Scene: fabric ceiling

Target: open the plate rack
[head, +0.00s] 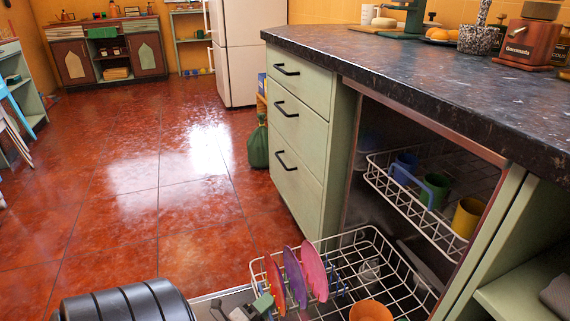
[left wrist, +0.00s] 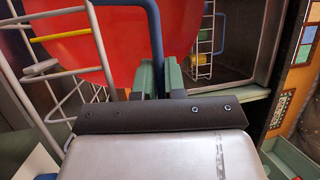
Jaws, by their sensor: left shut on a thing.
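The plate rack (head: 353,238) is a white wire lower rack that stands out of the dishwasher, low at the bottom right of the head view. Purple, red and pink plates (head: 314,270) stand upright near its left end. An orange bowl or cup (head: 370,311) sits near its front. My left gripper (head: 264,303) is at the rack's near left edge. In the left wrist view its green fingers (left wrist: 163,78) are shut around a blue bar (left wrist: 155,40) beside the white wires (left wrist: 98,45). A large red plate (left wrist: 120,40) stands behind. My right gripper is not in view.
The upper rack (head: 420,208) holds blue, green and yellow mugs inside the dishwasher. The drawer cabinet (head: 300,140) and dark countertop (head: 430,75) border it. The red tiled floor (head: 150,210) at left is clear.

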